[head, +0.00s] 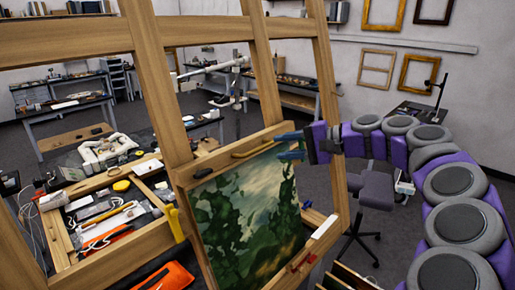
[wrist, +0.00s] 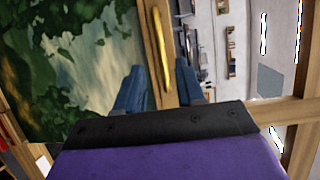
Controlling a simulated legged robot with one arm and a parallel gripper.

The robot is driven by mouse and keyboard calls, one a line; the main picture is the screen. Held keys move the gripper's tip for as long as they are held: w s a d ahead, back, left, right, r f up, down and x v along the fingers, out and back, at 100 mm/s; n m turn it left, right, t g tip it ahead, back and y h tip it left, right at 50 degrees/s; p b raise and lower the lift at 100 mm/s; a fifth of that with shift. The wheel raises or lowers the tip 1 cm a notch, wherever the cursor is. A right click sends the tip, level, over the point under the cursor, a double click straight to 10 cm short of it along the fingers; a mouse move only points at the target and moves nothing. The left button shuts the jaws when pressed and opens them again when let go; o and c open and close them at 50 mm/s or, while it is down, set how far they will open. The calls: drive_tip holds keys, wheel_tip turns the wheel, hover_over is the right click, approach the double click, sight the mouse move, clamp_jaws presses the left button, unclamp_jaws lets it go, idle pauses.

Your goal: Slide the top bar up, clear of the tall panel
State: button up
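The tall panel (head: 243,215), a green and pale landscape painting, stands upright on the wooden easel. It also fills the left of the wrist view (wrist: 85,65). The wooden top bar (head: 213,161) lies across the panel's upper edge, with a yellow handle (head: 252,148) on its face. My gripper (head: 279,147) is at the bar's right end, its blue fingers open and pointing left. In the wrist view, the handle (wrist: 161,42) runs into the gap between the fingers of my gripper (wrist: 160,66). Neither finger clearly touches it.
The easel's wooden posts (head: 265,75) rise around the bar, and a crossbeam (head: 65,40) spans above. A tool tray (head: 105,215) sits at left, with an orange item (head: 165,278) in front. A stool (head: 372,188) stands behind at right.

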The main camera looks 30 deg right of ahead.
sight(261, 149)
drive_tip(key=x, duration=0.8)
drive_tip(key=shift+a+p, duration=0.1)
drive_tip(key=shift+p, duration=0.3)
drive_tip(key=shift+c, duration=0.4)
clamp_jaws()
